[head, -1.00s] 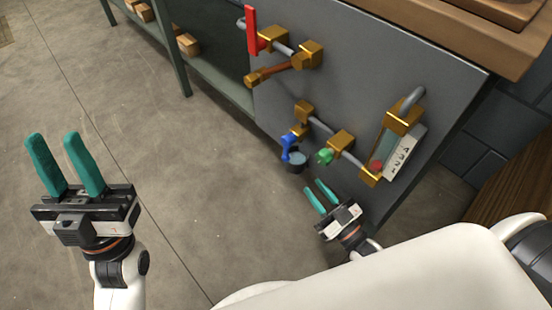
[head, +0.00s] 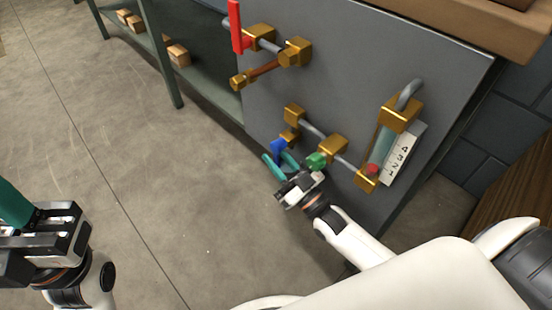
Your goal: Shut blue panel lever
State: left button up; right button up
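The blue lever (head: 278,149) sits on the lower pipe of the grey panel, below a brass fitting. My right gripper (head: 279,161) is at the blue lever, its two teal fingers spread apart with the lever's lower end by the fingertips. I cannot tell whether a finger touches the lever.
A gauge (head: 403,153) with a red marker stands further right. A red lever (head: 235,27) is on the upper pipe. The grey panel (head: 360,75) backs them. Open floor lies left.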

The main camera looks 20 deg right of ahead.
jog(key=shift+w+a+r, duration=0.1)
jog(key=shift+w+r, duration=0.05)
jog(key=shift+w, duration=0.15)
grip_shut()
